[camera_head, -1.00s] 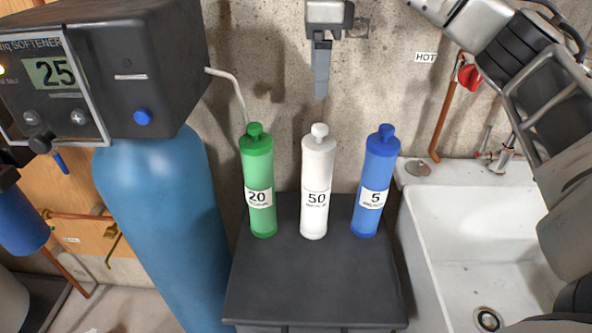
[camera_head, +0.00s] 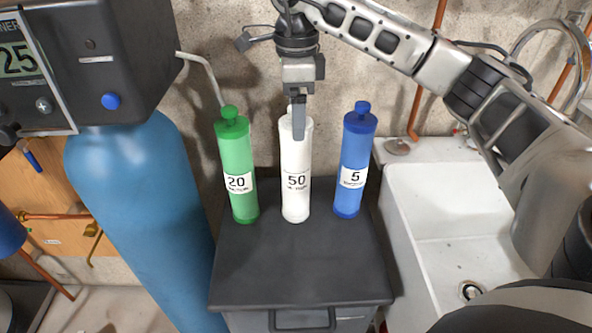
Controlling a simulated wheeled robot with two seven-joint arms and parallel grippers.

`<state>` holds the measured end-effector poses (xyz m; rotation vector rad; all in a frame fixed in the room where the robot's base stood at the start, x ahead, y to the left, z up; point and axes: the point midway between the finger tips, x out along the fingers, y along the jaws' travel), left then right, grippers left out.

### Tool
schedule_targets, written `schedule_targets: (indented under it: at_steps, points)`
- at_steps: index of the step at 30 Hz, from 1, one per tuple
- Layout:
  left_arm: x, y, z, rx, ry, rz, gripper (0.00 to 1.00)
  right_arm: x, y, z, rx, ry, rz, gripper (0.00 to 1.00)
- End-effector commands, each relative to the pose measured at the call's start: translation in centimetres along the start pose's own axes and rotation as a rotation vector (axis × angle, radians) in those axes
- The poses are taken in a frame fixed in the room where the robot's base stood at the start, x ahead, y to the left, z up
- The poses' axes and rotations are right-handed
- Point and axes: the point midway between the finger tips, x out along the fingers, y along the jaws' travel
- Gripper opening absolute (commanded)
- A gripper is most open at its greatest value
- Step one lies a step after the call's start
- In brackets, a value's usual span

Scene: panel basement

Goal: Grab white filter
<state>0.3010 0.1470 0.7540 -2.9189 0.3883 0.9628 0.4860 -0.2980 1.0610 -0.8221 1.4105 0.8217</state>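The white filter (camera_head: 296,165), labelled 50, stands upright on a dark box top (camera_head: 300,270), between a green filter (camera_head: 236,165) labelled 20 and a blue filter (camera_head: 355,160) labelled 5. My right gripper (camera_head: 299,125) comes down from above, its arm reaching in from the right. Its finger overlaps the top of the white filter and hides most of its knob. I see the fingers edge-on, so their opening and any contact cannot be told. My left gripper is out of view.
A tall blue tank (camera_head: 145,210) with a grey softener control unit (camera_head: 110,60) stands at the left. A thin grey pipe reaches toward the green filter. A white sink (camera_head: 440,215) is at the right. The front of the box top is clear.

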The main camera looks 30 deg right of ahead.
Motion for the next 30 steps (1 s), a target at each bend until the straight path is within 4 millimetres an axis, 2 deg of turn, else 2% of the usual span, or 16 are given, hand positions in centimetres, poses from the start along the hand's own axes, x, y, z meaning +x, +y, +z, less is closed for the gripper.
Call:
schedule_targets:
  at_steps: [6,8,14,15,23,30]
  points:
    - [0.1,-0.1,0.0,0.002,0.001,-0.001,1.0,0.1,0.0,0.0,-0.001,-0.001,-0.001,0.82]
    - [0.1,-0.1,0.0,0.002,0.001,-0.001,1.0,0.1,0.0,0.0,-0.001,-0.001,-0.001,0.68]
    - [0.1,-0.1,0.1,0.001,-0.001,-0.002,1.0,0.1,0.0,0.0,-0.001,-0.001,0.0,0.12]
    - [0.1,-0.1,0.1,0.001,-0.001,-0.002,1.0,0.0,0.0,0.0,-0.001,-0.002,-0.001,0.08]
    - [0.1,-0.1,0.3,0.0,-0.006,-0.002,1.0,-0.1,0.0,0.1,-0.001,-0.002,-0.002,0.08]
    - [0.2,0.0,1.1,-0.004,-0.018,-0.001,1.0,-1.5,0.0,0.1,-0.002,-0.005,-0.003,0.08]
